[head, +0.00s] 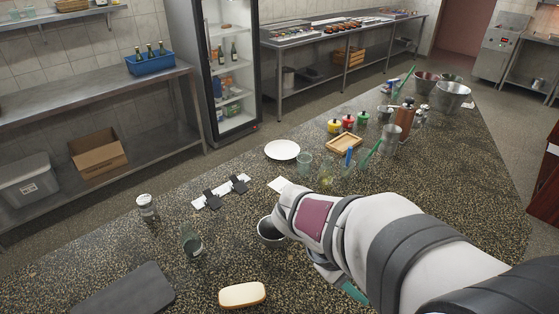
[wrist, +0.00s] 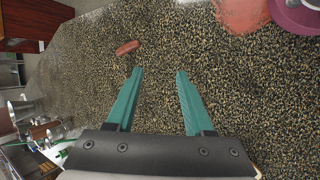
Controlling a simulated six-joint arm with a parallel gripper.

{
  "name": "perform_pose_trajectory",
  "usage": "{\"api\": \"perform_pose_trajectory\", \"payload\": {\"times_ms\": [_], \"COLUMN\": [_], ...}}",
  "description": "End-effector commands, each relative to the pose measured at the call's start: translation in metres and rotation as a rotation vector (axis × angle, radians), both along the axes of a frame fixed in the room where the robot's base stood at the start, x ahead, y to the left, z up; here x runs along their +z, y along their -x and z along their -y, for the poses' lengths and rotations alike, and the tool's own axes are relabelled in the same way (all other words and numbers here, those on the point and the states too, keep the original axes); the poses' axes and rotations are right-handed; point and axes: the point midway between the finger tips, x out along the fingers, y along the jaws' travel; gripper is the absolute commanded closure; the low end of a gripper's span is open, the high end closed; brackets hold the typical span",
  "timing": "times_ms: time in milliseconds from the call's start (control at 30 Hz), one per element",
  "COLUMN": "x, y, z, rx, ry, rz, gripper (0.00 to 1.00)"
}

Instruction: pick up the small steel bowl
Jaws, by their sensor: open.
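A small steel bowl (head: 268,234) stands on the speckled counter in the head view, just left of my wrist, which hides part of its right side. My gripper (head: 352,290) is mostly hidden behind my own arm there; a teal finger shows below it, to the right of the bowl. In the wrist view my gripper (wrist: 160,73) is open, with two teal fingers apart and nothing between them. I cannot make out the small bowl in the wrist view.
A bread loaf (head: 242,295), a dark board (head: 125,290), a tipped-looking glass (head: 191,241) and a shaker (head: 147,208) are at the near left. A white plate (head: 282,150) and wooden tray (head: 344,145) lie farther back. A small reddish piece (wrist: 127,47) lies beyond my fingertips.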

Motion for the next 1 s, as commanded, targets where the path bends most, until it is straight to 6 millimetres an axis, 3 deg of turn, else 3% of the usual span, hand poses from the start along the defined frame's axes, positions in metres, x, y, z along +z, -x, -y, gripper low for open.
{"api": "perform_pose_trajectory", "payload": {"times_ms": [33, 100, 133, 200, 300, 400, 467, 767, 1000], "x": [-0.013, -0.031, -0.040, -0.063, -0.090, -0.105, -0.113, -0.176, -0.186], "y": [-0.047, -0.112, -0.135, -0.177, -0.207, -0.217, -0.219, -0.218, -0.241], "z": [-0.011, -0.039, -0.056, -0.097, -0.145, -0.167, -0.171, -0.169, -0.152], "rx": [0.240, 0.582, 0.712, 0.973, 1.218, 1.325, 1.342, 1.338, 1.334], "ry": [0.139, 0.339, 0.417, 0.579, 0.738, 0.811, 0.822, 0.820, 0.816], "rz": [-0.068, -0.146, -0.176, -0.232, -0.280, -0.299, -0.303, -0.305, -0.301], "gripper": [0.47, 0.47, 0.47, 0.47, 0.47, 0.47, 0.47, 0.47, 0.47]}}
